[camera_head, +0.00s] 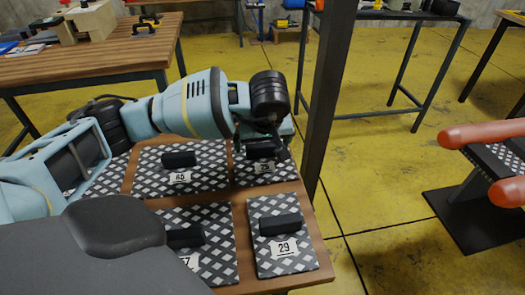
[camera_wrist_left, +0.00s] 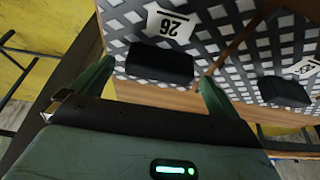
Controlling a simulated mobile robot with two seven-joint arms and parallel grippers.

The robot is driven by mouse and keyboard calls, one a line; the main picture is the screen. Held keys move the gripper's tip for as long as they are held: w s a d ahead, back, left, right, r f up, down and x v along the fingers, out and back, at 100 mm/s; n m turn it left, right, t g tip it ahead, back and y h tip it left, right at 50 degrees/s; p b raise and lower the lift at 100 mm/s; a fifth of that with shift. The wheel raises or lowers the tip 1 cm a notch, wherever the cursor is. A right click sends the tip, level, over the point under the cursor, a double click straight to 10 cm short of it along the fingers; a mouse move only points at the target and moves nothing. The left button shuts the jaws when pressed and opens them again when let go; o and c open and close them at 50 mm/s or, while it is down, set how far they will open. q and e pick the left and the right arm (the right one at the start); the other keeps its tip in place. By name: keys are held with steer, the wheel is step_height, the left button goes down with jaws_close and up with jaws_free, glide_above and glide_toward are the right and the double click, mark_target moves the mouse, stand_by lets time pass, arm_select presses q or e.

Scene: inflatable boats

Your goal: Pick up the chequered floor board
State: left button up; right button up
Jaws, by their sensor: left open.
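Several black-and-white chequered floor boards with black block handles and number tags lie on a brown wooden table (camera_head: 325,262). The board tagged 26 (camera_head: 280,172) is under my left gripper (camera_head: 262,140) in the head view, which partly hides it. In the left wrist view, my left gripper (camera_wrist_left: 157,72) is open, its green fingers on either side of the black handle (camera_wrist_left: 160,63) of board 26 (camera_wrist_left: 205,38). I cannot tell whether the fingers touch the handle. Board 29 (camera_head: 285,255) lies nearer. My right gripper is not in view.
Another board (camera_head: 205,153) lies left of board 26, and one (camera_head: 215,215) lies left of board 29, partly behind a grey form. A dark post (camera_head: 328,95) stands close right of the table. Red-orange tubes (camera_head: 480,135) show at far right. Yellow floor (camera_head: 385,190) is open between.

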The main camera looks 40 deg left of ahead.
mark_target(262, 145)
arm_select(q)
steer(key=shift+x, duration=1.15)
steer(key=c, duration=1.2)
step_height(262, 145, up, 10)
steer(key=shift+r+p, duration=0.1)
steer(key=shift+p, duration=0.6)
